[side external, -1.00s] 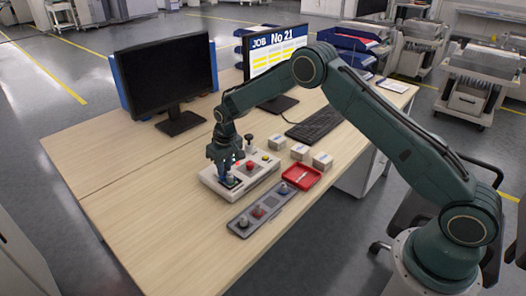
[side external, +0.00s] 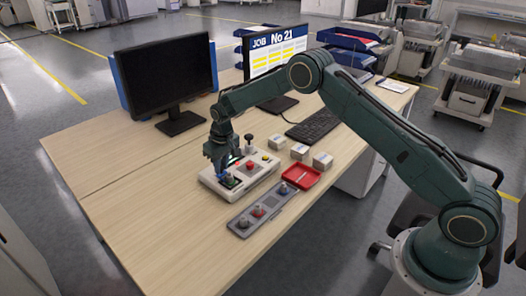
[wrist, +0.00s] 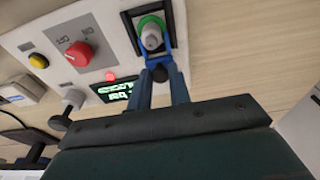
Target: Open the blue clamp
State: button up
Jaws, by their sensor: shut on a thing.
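The blue clamp (wrist: 168,38) is a blue frame around a grey knob on a green ring (wrist: 150,24), at the top of the wrist view. It ends in a black ball (wrist: 160,73). My gripper (wrist: 161,79) is shut on that black ball, with one finger on each side. In the side external view my gripper (side external: 220,166) points down over the near left part of the white control box (side external: 262,178). There the clamp is mostly hidden by the fingers, with some blue and green showing.
The box also carries a red dial (wrist: 79,54), a yellow button (wrist: 38,61), a lit green display (wrist: 113,91) and a black-topped lever (side external: 249,142). A grey strip with knobs (side external: 260,211), a red tray (side external: 301,178) and small cartons (side external: 322,160) stand close by.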

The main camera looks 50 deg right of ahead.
aim_at(222, 168)
jog(key=shift+w, duration=1)
jog(key=o, duration=0.7)
jog(key=shift+s+r, duration=0.1)
jog(key=shift+r, duration=0.05)
jog(key=shift+s+r, duration=0.3)
jog(key=shift+r, duration=0.8)
jog(key=shift+s+r, duration=0.35)
jog(key=shift+r, duration=0.8)
jog(key=shift+s+r, duration=0.3)
jog(key=shift+r, duration=0.8)
